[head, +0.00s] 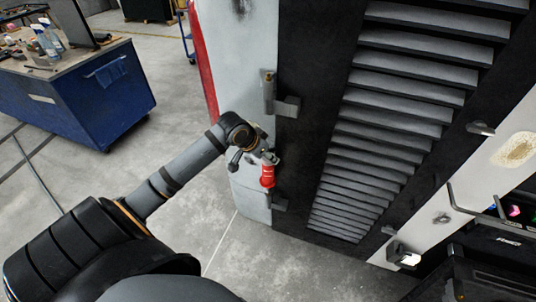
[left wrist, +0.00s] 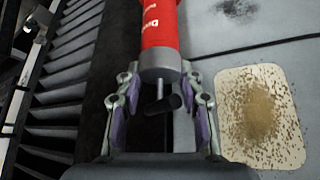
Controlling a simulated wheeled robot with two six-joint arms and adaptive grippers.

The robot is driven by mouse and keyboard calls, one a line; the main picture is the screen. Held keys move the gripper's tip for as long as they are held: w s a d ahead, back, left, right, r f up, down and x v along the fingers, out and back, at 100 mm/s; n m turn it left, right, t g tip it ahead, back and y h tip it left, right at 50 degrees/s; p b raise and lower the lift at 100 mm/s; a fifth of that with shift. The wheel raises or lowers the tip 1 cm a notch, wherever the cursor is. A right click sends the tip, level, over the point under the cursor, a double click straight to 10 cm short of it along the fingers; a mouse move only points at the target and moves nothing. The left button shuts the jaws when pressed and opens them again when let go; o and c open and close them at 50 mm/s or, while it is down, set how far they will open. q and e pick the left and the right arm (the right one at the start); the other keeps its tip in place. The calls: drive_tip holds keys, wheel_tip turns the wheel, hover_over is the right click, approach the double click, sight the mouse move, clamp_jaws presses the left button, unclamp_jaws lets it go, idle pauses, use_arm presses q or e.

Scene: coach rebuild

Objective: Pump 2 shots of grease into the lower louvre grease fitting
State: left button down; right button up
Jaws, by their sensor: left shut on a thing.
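My left gripper (head: 256,146) is shut on a red grease gun (head: 267,174). The gun hangs below it in the head view, close to the edge of the dark louvre panel (head: 310,110). In the left wrist view, the gun's red barrel (left wrist: 159,25) and grey end cap lie beyond the gripper (left wrist: 161,100), whose purple-padded fingers stand on either side of the cap and a thin rod. A lower hinge bracket (head: 279,202) is just below the gun in the head view. I cannot make out the grease fitting or whether the gun touches it. My right gripper is not in view.
A blue workbench (head: 105,98) with bottles stands at the back left. Another hinge bracket (head: 287,106) sits higher on the panel edge. A dark case (head: 495,245) and an open bay with coloured items are at the lower right. Grey floor is clear below the panel.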

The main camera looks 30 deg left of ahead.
use_arm(q)
drive_tip(key=shift+w+f, duration=0.1)
drive_tip(key=shift+w, duration=0.15)
idle(0.5)
drive_tip(key=shift+p, duration=0.65)
drive_tip(key=shift+s+f+b, duration=0.15)
drive_tip(key=shift+f+b, duration=0.3)
drive_tip(key=shift+f, duration=0.5)
idle(0.8)
drive_tip(key=shift+r, duration=0.15)
drive_tip(key=shift+r+p, duration=0.75)
drive_tip(key=shift+p, duration=0.4)
drive_tip(key=shift+r+p, duration=0.1)
drive_tip(key=shift+p, duration=0.65)
idle(0.7)
